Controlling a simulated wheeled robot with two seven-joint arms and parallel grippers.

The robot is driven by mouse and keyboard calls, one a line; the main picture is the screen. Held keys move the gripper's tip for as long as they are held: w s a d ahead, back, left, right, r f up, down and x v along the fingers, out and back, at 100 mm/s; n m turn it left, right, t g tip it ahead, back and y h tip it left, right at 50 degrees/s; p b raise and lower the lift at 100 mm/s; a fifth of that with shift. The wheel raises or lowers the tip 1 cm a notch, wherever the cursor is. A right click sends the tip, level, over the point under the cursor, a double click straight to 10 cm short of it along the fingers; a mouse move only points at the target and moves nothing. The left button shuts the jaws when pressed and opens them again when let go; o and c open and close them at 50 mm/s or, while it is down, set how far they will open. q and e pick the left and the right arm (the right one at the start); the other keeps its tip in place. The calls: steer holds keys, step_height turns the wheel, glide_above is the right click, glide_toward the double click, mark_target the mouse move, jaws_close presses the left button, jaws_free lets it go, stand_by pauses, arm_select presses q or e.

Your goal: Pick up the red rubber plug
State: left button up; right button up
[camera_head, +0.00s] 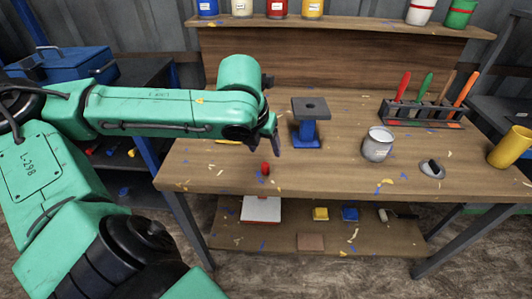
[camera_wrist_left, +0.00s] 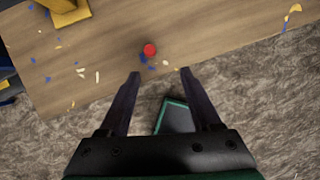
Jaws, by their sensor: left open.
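The red rubber plug (camera_head: 265,169) stands on the wooden workbench (camera_head: 330,170) near its front edge, left of the middle. In the left wrist view the plug (camera_wrist_left: 150,49) shows as a small red disc, ahead of the fingertips and between their lines. My left gripper (camera_head: 277,143) is open and empty, above and just behind the plug in the head view. Its two fingers (camera_wrist_left: 158,73) are spread apart in the left wrist view and do not touch the plug. My right gripper is not in view.
A blue stand with a dark top (camera_head: 310,108) is right of the gripper. A grey tin (camera_head: 377,145), a tool rack (camera_head: 422,115) and a yellow cup (camera_head: 510,147) stand farther right. Small coloured scraps lie around the plug; bare wood surrounds it.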

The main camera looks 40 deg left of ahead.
mark_target(265, 165)
arm_select(q)
steer(key=shift+m, duration=0.3)
steer(key=x, duration=0.2)
steer(key=a+b+x, duration=0.1)
steer(key=x, duration=0.2)
steer(key=b+x, duration=0.1)
steer(key=x, duration=0.2)
steer(key=shift+s+a, duration=0.25)
steer(key=shift+a, duration=0.1)
steer(key=shift+w+a+f+b, duration=0.2)
steer(key=shift+f+b, duration=0.2)
steer(key=shift+f, duration=0.2)
steer(key=b+x, duration=0.1)
steer(key=x, duration=0.2)
steer(key=shift+a+f+b, duration=0.15)
steer(key=shift+f+b, duration=0.2)
steer(key=shift+w+f, duration=0.2)
steer(key=shift+w, duration=0.05)
steer(key=shift+r, duration=0.1)
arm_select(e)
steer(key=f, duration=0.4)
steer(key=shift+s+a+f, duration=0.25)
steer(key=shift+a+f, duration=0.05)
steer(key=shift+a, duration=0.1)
arm_select(q)
steer(key=shift+c, duration=0.6)
jaws_close()
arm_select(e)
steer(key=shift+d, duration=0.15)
